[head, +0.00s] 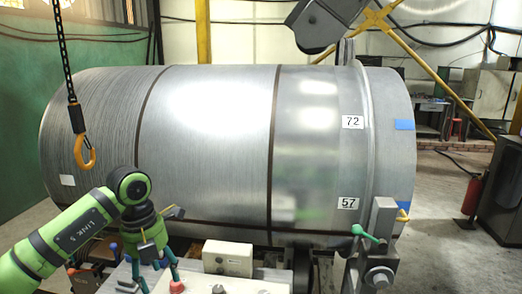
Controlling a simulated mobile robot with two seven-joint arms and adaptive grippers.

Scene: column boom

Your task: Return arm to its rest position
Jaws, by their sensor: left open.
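My left arm, green with "Link 5" written on it, comes in from the lower left. Its gripper (157,274) points down with its teal fingers apart, over the top of a light grey panel or bench at the bottom of the view. A red knob (176,286) shows right by the right finger; I cannot tell whether they touch. No object shows between the fingers. My right gripper is not in view. A dark grey boom head (325,22) hangs at the top, above the large metal cylinder (215,110).
A chain with an orange hook (84,153) hangs at the left, near my arm. A beige control box (228,258) stands right of the gripper. A grey clamp post with a green handle (364,234) stands farther right. A red extinguisher (472,196) is at the right.

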